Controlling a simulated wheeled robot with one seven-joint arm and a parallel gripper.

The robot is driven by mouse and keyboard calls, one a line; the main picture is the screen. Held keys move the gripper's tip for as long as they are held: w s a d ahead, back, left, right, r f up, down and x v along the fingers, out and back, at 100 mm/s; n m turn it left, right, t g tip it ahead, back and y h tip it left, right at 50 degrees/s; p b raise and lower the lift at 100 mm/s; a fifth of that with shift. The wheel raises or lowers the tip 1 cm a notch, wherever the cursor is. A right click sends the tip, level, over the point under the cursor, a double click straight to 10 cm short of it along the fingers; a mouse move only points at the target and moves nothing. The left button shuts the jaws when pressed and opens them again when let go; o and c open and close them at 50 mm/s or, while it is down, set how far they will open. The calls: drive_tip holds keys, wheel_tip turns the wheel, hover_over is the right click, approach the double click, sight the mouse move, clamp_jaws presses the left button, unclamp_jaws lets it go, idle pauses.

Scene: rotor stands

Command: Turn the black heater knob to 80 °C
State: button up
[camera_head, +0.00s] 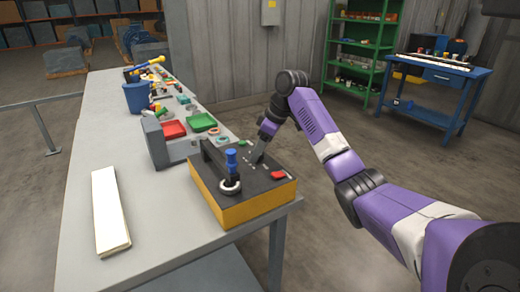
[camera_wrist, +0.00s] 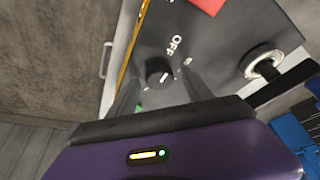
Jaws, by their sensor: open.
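The black heater knob (camera_wrist: 159,72) sits on the dark top panel of the heater box (camera_head: 245,212), with a white pointer line on it. White "OFF" lettering is printed beside it in the wrist view, and the other scale marks are too small or hidden to read. My gripper (camera_wrist: 157,92) is open, with one finger on each side of the knob in the wrist view. I cannot tell whether the fingers touch it.
A red part (camera_head: 278,175) lies on the box panel. A blue-handled post with a pale ring (camera_head: 230,186) stands near its front corner. A grey block (camera_head: 157,145), red tray (camera_head: 173,130) and green tray (camera_head: 201,122) are behind. A pale board (camera_head: 110,212) lies left on the grey table (camera_head: 82,245).

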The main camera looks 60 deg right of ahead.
clamp_jaws()
drive_tip(key=shift+m+p, duration=0.3)
drive_tip(key=shift+p, duration=0.15)
drive_tip(key=shift+a+r+m+h+p, duration=0.2)
drive_tip(key=shift+m+h+p, duration=0.3)
drive_tip(key=shift+m+p, duration=0.5)
drive_tip(key=m+h+p, duration=0.1)
drive_tip(key=m+p, duration=0.2)
drive_tip(key=p, duration=0.1)
drive_tip(key=shift+a+g+p, duration=0.1)
drive_tip(key=shift+g+p, duration=0.2)
drive_tip(key=m+p, duration=0.2)
drive_tip(key=m+h+p, duration=0.1)
drive_tip(key=m+p, duration=0.1)
drive_tip(key=shift+w+a+g+h, duration=0.1)
drive_tip(key=shift+g+h, duration=0.2)
drive_tip(key=shift+g, duration=0.1)
drive_tip(key=shift+f+m+p, duration=0.15)
drive_tip(key=shift+m+p, duration=0.55)
drive_tip(key=shift+m, duration=0.3)
drive_tip(key=shift+h, duration=0.3)
